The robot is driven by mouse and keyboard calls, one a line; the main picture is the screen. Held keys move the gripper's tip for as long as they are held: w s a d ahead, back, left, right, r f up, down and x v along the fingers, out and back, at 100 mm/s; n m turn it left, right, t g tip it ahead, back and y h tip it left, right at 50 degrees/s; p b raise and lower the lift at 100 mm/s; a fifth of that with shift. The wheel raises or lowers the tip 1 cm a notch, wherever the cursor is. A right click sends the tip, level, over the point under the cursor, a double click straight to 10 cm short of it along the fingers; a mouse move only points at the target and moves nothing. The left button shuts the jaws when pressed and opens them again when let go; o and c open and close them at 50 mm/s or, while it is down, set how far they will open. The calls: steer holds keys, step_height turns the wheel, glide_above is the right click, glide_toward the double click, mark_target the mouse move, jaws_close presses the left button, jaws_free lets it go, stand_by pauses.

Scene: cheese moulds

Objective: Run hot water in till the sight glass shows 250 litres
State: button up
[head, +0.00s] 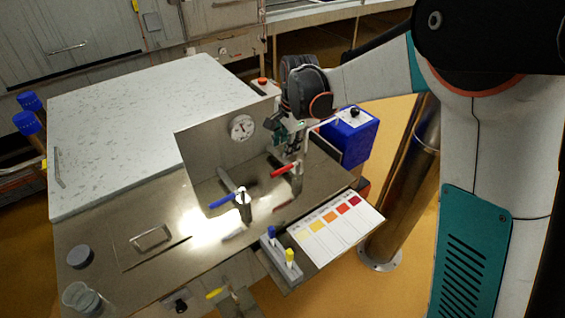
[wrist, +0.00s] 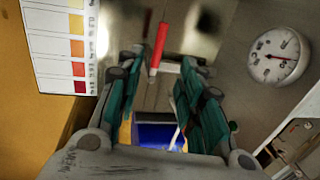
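A red-handled valve lever (head: 283,171) stands on the steel counter, and a blue-handled lever (head: 222,202) stands to its left. My gripper (head: 290,146) is above and behind the red lever. In the wrist view my gripper (wrist: 160,66) is open, its two green-padded fingers apart. The red handle (wrist: 158,48) shows in line with the gap, with no visible grip on it. A round white dial gauge (head: 242,128) is on the upright steel panel; it also shows in the wrist view (wrist: 278,56). I cannot make out a sight glass or a litre reading.
A colour chart card (head: 335,232) and a rack (head: 268,263) with blue and yellow pieces lie at the counter's front right. A blue box (head: 350,137) stands behind. A lidded hatch (head: 150,240), a jar (head: 82,297) and a large pale slab (head: 140,125) are left.

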mark_target(280, 170)
steer(key=f+b, duration=0.1)
steer(key=f, duration=0.3)
steer(key=w+a+f+b, duration=0.1)
steer(key=f, duration=0.3)
steer(key=w+f+b, duration=0.1)
steer(key=f, duration=0.3)
steer(key=shift+a+f+b, duration=0.1)
steer(key=shift+a+b, duration=0.05)
steer(key=shift+b, duration=0.15)
jaws_close()
